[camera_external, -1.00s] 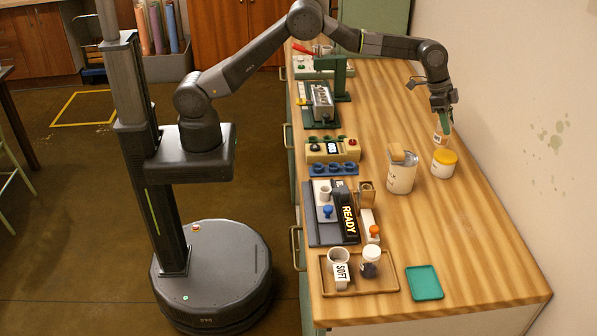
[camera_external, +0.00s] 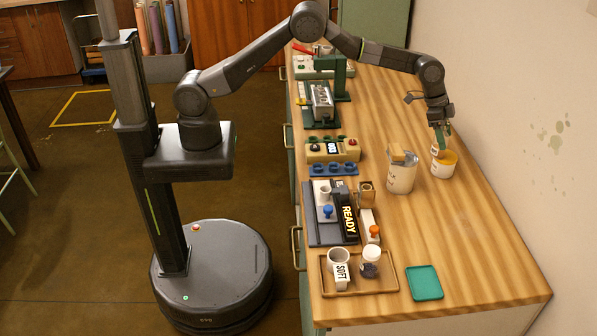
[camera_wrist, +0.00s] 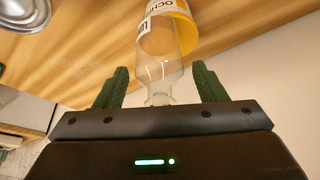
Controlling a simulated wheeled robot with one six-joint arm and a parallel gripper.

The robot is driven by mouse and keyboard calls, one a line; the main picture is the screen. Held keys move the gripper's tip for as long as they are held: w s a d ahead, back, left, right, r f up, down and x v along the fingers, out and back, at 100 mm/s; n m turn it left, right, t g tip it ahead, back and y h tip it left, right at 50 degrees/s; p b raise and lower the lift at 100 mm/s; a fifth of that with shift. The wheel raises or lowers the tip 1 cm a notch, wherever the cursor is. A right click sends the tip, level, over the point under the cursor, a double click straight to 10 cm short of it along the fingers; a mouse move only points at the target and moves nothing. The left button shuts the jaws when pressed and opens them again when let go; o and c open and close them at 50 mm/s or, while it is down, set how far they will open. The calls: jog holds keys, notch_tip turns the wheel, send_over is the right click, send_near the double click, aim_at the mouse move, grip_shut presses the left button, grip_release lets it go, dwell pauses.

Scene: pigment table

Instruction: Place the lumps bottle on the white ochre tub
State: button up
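The lumps bottle (camera_external: 437,151) is small, with a white label. In the external view it overlaps the left side of the yellow lid of the white ochre tub (camera_external: 442,169) and looks tilted. In the wrist view the bottle (camera_wrist: 160,66) is clear glass, its neck towards me, with the tub's yellow lid (camera_wrist: 186,34) behind its label end. Whether it rests on the lid is unclear. My gripper (camera_external: 443,139) is just above the bottle. In the wrist view its green fingers (camera_wrist: 160,78) stand wide apart, with a gap on each side of the bottle.
A larger jar with a wooden-looking top (camera_external: 400,172) stands close left of the tub. A wooden tray (camera_external: 387,290) holds a SOFT mug and a jar. A green tray (camera_external: 424,283) lies at the front. The wall is on the right; the table's right front is clear.

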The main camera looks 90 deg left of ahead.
jog(key=shift+r, duration=0.25)
jog(key=b+v, duration=0.2)
jog(key=v, duration=1)
